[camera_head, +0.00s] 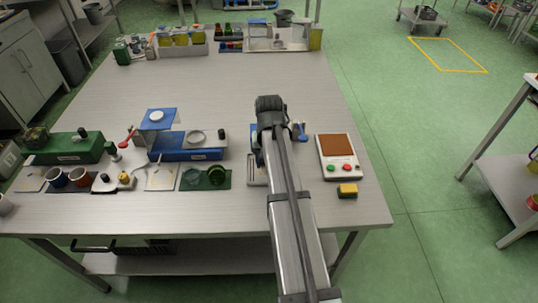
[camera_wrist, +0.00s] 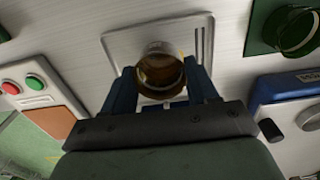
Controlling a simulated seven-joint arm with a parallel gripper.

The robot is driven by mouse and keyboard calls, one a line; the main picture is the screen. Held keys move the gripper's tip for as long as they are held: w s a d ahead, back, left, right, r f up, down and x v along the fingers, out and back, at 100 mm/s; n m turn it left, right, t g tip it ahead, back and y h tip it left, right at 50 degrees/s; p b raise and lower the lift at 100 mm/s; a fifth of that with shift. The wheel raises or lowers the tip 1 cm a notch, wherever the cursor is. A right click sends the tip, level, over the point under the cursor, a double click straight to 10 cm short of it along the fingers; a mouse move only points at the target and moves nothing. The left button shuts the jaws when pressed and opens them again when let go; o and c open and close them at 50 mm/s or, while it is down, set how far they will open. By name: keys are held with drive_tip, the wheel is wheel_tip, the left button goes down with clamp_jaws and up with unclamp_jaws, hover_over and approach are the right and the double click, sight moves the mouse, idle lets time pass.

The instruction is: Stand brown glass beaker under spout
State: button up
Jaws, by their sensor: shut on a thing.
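The brown glass beaker (camera_wrist: 160,73) is between the blue fingers of my gripper (camera_wrist: 163,88) in the wrist view. The gripper is shut on it, and its round open rim faces the camera. Behind it lies a pale grey plate (camera_wrist: 122,44) with a slot along one side. I cannot tell whether the beaker touches this plate. In the head view my arm hides the beaker, and part of the plate (camera_head: 256,172) shows beside the arm. I cannot make out for certain which part is the spout.
Left of my arm is a green mat (camera_head: 223,187) with green glassware, and behind it a blue device (camera_head: 185,156). A green box (camera_head: 65,150) and two cups stand farther left. A button panel (camera_head: 337,145) and yellow block (camera_head: 347,190) are right. The table's middle is clear.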

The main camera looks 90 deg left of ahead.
wheel_tip(320, 180, down, 2)
drive_tip(key=shift+f, duration=0.1)
drive_tip(key=shift+a+f, duration=0.15)
drive_tip(key=shift+a, duration=1.35)
drive_tip(key=shift+a, duration=0.1)
drive_tip(key=o, duration=0.9)
drive_tip(key=shift+o, duration=0.4)
drive_tip(key=shift+o, duration=0.8)
